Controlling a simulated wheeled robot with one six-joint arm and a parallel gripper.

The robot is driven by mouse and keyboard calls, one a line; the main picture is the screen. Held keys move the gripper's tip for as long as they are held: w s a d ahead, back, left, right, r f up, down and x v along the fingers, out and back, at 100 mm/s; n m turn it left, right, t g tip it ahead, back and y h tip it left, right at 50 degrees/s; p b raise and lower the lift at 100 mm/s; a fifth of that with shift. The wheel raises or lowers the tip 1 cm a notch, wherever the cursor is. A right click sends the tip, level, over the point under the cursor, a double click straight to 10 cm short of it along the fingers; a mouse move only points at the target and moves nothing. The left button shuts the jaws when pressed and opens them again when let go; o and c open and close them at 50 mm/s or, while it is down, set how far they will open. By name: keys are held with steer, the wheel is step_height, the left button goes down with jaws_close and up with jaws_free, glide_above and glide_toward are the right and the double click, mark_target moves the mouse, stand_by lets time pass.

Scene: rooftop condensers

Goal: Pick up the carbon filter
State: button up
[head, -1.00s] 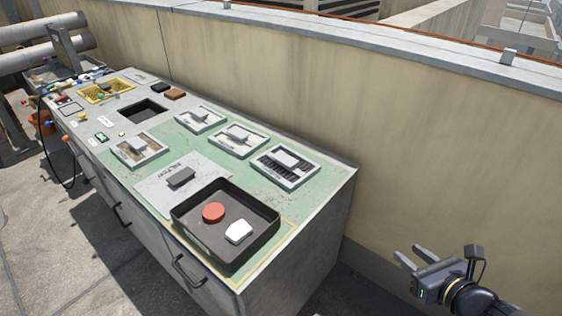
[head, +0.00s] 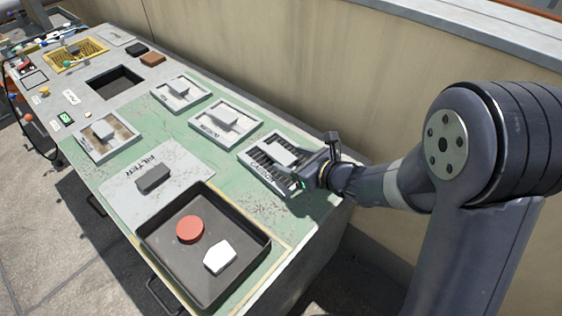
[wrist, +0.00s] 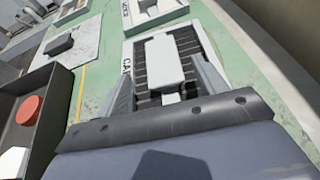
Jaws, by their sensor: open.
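The carbon filter (head: 258,151) is a pale frame with dark slats and a raised light-grey block on top. It lies flat on the green bench top near the right end, its label partly readable. It also fills the middle of the wrist view (wrist: 184,40). My gripper (head: 297,171) is over the filter's near right part in the head view, hiding some of it. In the wrist view my open gripper (wrist: 163,78) has one finger on each side of the grey block. I cannot tell whether the fingers touch it.
Two similar framed filters (head: 225,124) (head: 180,92) and a brownish one (head: 107,137) lie nearby. A dark tray (head: 182,260) holds a red disc (head: 190,229) and a white block (head: 219,257). A pale FILTER plate (head: 185,165) bears a grey block. A beige wall (head: 300,70) runs behind the bench.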

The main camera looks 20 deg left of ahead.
mark_target(282, 155)
steer(key=x, duration=0.4)
steer(key=shift+w, duration=0.15)
steer(key=shift+c, duration=0.6)
steer(key=c, duration=1.1)
